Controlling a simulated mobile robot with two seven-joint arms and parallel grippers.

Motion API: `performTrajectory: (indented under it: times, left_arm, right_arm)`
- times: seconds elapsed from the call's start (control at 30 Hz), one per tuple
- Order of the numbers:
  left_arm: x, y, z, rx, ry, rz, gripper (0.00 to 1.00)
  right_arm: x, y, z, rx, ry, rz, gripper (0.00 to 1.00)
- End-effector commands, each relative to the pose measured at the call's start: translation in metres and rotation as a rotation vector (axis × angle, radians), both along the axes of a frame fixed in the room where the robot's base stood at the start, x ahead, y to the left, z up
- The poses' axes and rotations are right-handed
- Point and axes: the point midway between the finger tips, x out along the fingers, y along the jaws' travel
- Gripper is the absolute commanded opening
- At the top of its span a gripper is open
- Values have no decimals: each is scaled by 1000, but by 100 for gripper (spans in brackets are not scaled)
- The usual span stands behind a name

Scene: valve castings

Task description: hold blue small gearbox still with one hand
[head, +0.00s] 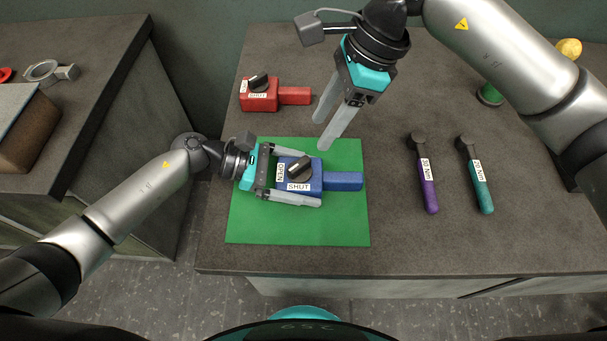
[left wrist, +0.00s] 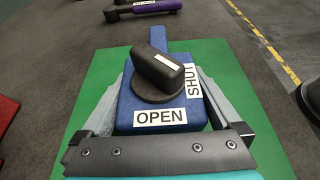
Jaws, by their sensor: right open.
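The blue small gearbox (head: 343,181) lies on a green mat (head: 300,232), its narrow shaft end pointing right. It carries a black knob (head: 302,168) and white OPEN and SHUT labels. My left gripper (head: 310,179) has one finger along each long side of the blue body and appears shut on it. The left wrist view shows the gearbox (left wrist: 125,110) between the two fingers, with the knob (left wrist: 160,72) on top. My right gripper (head: 321,134) is open and empty, above the mat's far edge behind the gearbox.
A red gearbox (head: 259,102) with a black knob lies behind the mat. A purple torque wrench (head: 430,195) and a teal one (head: 481,190) lie to the right. A green-based item (head: 489,95) stands at back right. The table between mat and wrenches is clear.

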Motion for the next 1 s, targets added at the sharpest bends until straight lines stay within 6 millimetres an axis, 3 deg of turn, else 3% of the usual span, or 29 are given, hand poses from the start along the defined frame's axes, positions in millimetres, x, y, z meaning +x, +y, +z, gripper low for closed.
performTrajectory:
  times: [0.07,0.83,1.0]
  left_arm:
    - [0,0,0,0,0,0,88]
    - [0,1,1,-1,0,0,1]
    - [0,1,1,-1,0,0,0]
  right_arm:
    - [0,0,0,0,0,0,50]
    - [0,0,0,0,0,0,50]
    - [0,0,0,0,0,0,50]
